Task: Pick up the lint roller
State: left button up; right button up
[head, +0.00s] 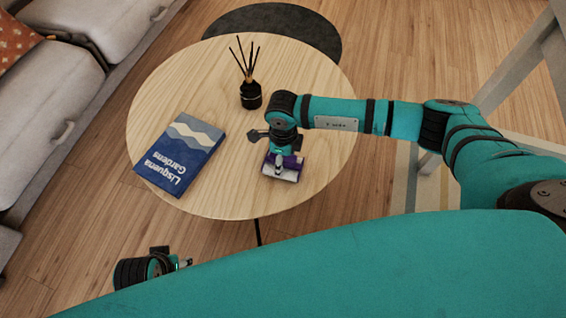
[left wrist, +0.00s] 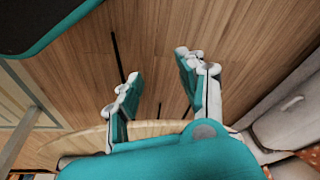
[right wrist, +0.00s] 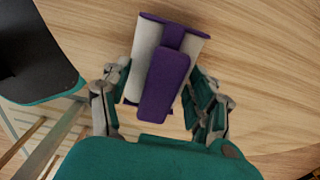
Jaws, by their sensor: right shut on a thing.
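The lint roller (head: 281,172) has a purple body and a white roll. It is at the right front part of the round table (head: 310,75), under my right gripper (head: 284,153). In the right wrist view the lint roller (right wrist: 165,80) sits between the two fingers of my right gripper (right wrist: 162,100), which are shut on it. I cannot tell whether it touches the tabletop. My left gripper (head: 184,263) hangs low off the table's front left edge. In the left wrist view my left gripper (left wrist: 158,75) is open and empty over the floor.
A blue book (head: 181,152) lies on the table left of the lint roller. A black reed diffuser (head: 251,95) with thin sticks stands behind it. A grey sofa (head: 55,85) runs along the left. The table's back left is clear.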

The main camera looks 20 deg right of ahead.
jog(key=shift+r, duration=0.15)
jog(key=shift+r, duration=0.55)
notch_tip(320, 180, up, 2)
jog(key=shift+r+p, duration=0.15)
jog(key=shift+p, duration=0.25)
pick_arm(q)
notch_tip(320, 180, down, 7)
jog(key=p, duration=0.1)
jog(key=shift+s+r, duration=0.2)
jog(key=shift+s, duration=0.1)
pick_arm(e)
jog(key=s+a, duration=0.3)
jog(key=s, duration=0.4)
jog(key=s+a+r, duration=0.1)
jog(key=s+a, duration=0.3)
jog(key=s, duration=0.3)
jog(key=shift+s+r, duration=0.2)
jog(key=shift+a, duration=0.1)
